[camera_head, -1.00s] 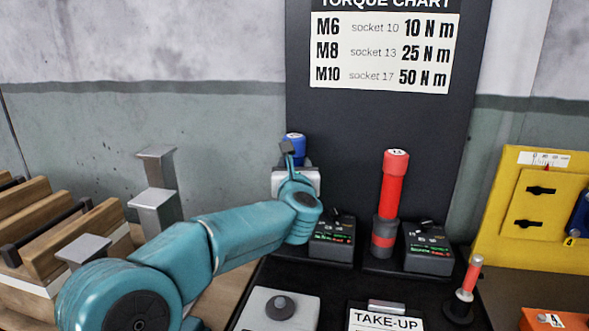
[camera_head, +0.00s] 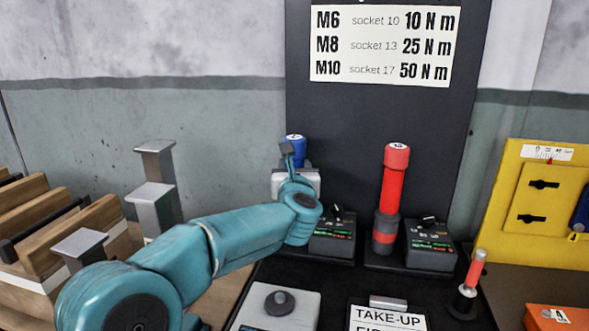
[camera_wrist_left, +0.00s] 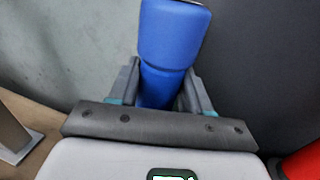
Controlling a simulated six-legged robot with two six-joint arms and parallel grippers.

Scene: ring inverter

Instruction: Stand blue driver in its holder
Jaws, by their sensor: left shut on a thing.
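The blue driver (camera_head: 295,142) stands at the back, in front of the dark panel, mostly hidden behind my left gripper in the head view. In the left wrist view the blue driver (camera_wrist_left: 172,45) rises between the two fingers, its top tilted slightly right in the picture. My left gripper (camera_wrist_left: 158,88) is shut on it; it also shows in the head view (camera_head: 288,160). The driver's lower end and its holder are hidden by my arm, so I cannot tell whether it is seated. My right gripper is not in view.
A red driver (camera_head: 395,185) stands upright to the right, between two dark boxes with lit displays (camera_head: 332,240) and (camera_head: 431,250). A small red-handled tool (camera_head: 475,272), a yellow panel (camera_head: 530,240), grey metal posts (camera_head: 156,210) and a grey button box (camera_head: 276,308) surround the area.

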